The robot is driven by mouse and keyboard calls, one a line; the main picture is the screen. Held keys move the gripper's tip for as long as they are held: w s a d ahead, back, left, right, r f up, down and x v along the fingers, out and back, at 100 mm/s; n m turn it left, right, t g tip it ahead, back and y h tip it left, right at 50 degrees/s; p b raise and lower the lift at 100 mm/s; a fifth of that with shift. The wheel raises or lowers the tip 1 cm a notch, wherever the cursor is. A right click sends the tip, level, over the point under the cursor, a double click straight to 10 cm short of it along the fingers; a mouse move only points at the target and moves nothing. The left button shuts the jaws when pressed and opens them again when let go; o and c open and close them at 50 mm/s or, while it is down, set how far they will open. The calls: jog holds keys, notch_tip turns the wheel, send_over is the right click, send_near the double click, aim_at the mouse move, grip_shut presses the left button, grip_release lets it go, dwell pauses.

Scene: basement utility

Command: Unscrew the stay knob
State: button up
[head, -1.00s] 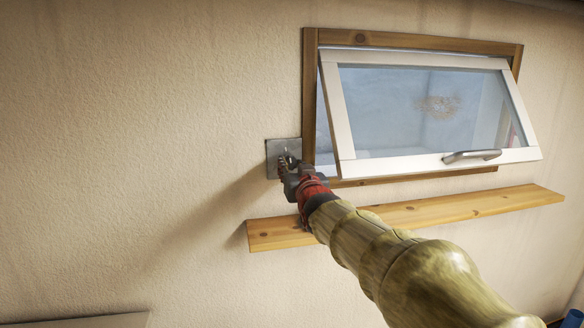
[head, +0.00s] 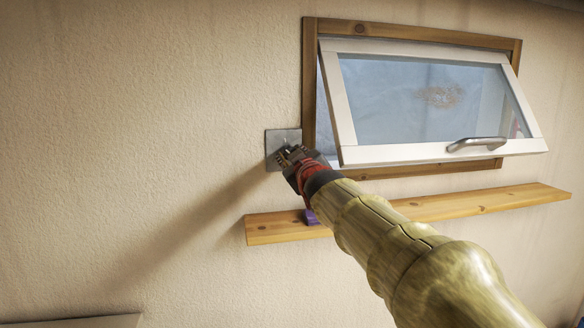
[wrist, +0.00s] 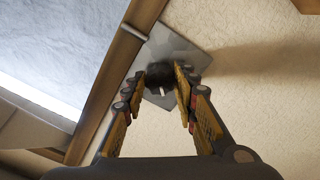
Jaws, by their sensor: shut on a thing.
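The stay knob (wrist: 160,76) is a dark round knob in front of a grey metal plate (head: 283,140) on the wall, just left of the window frame. In the wrist view the plate (wrist: 182,54) shows behind the knob, with a light pin at the knob's middle. My gripper (head: 284,155) is at the plate, and in the wrist view its two fingers (wrist: 162,84) are closed on the knob's sides. In the head view the gripper hides the knob.
The white window sash (head: 345,115) is tilted open in its wooden frame (head: 309,90), with a metal handle (head: 477,144) at its lower edge. A wooden shelf (head: 450,206) runs below, with a small purple object (head: 312,217) on it. The wall to the left is clear.

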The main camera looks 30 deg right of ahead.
jog(key=n+b, duration=0.2)
jog(key=n, duration=0.9)
jog(key=shift+n, duration=0.5)
jog(key=o, duration=1.1)
jog(key=shift+o, duration=0.3)
jog(key=shift+r, duration=0.1)
jog(key=v, duration=1.2)
